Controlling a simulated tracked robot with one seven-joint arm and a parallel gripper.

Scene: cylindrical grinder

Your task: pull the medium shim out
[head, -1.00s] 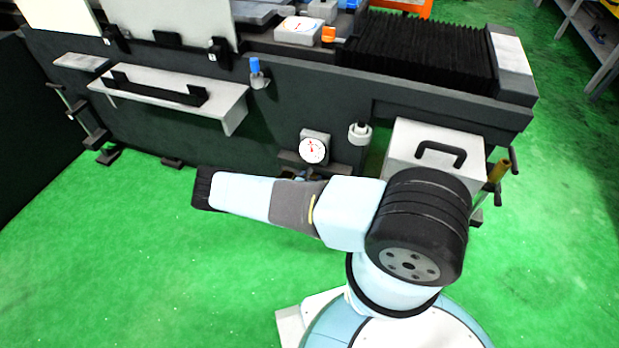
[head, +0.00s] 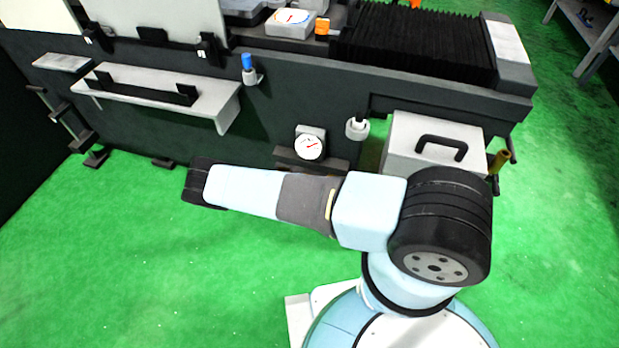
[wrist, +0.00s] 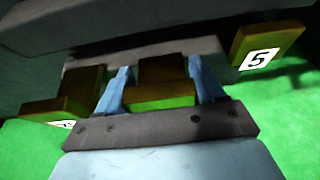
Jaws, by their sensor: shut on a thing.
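In the wrist view, my gripper (wrist: 160,88) has its two blue fingers around the middle brown shim (wrist: 162,68), which sits between them. It is shut on this shim. The shim's near end shows a greenish face below a brown edge, and no number is readable on it. I take it for the medium shim. Another brown shim (wrist: 66,108) is at the left, with a white label only partly visible. A third brown shim (wrist: 268,44) with a "5" label is at the right.
Behind the shims is a dark grey ledge (wrist: 215,48). In the head view, the machine side carries a dial gauge (head: 309,146), a shelf with a black handle (head: 215,108) and a grey box with a handle (head: 400,140). Green floor (head: 120,270) is clear at the left front.

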